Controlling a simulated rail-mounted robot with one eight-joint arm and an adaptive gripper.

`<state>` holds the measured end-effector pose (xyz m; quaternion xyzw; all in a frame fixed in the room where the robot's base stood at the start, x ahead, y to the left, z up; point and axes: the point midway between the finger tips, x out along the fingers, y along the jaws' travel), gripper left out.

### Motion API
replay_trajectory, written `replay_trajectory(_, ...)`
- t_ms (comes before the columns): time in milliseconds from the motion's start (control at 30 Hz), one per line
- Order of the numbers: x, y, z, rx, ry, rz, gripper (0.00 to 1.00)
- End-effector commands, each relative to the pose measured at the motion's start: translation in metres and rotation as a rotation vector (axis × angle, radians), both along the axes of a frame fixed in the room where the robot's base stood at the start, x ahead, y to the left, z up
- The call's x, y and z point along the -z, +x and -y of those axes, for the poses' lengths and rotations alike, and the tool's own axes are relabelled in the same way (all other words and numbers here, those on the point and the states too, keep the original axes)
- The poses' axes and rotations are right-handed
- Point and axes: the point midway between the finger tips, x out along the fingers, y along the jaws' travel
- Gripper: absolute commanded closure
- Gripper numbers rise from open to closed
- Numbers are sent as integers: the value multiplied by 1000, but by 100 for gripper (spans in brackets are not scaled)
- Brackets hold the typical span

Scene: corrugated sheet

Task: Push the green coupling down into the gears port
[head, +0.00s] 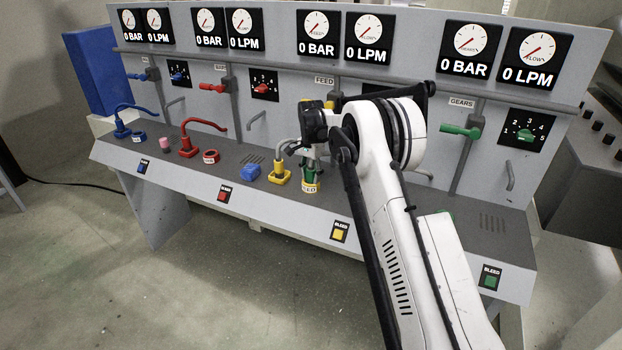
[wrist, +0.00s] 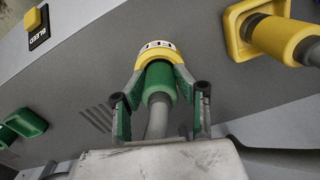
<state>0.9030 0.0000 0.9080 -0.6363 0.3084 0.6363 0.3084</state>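The green coupling (wrist: 159,82) sits between the fingers of my gripper (wrist: 160,78), with a grey hose running back from it toward the wrist. The fingertips close on its sides. Its front end meets the yellow ring of the FEED port (wrist: 156,40); how deep it sits I cannot tell. In the head view the coupling (head: 310,170) stands upright over the yellow FEED port (head: 311,187), with my gripper (head: 309,158) above it. The gears port is not visible; my arm covers part of the bench there. The GEARS label (head: 461,103) and green valve handle (head: 459,130) are on the right panel.
A yellow coupling (head: 281,168) with its hose stands close to the left of my gripper. A green holder (wrist: 24,123) lies left in the wrist view.

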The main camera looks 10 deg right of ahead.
Motion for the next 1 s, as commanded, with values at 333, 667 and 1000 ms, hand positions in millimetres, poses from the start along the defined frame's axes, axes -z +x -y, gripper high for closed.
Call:
replay_trajectory(333,0,0,0,0,0,0,100)
replay_trajectory(667,-10,0,0,0,0,0,100)
replay_trajectory(1000,-53,-11,-20,-3,0,0,100)
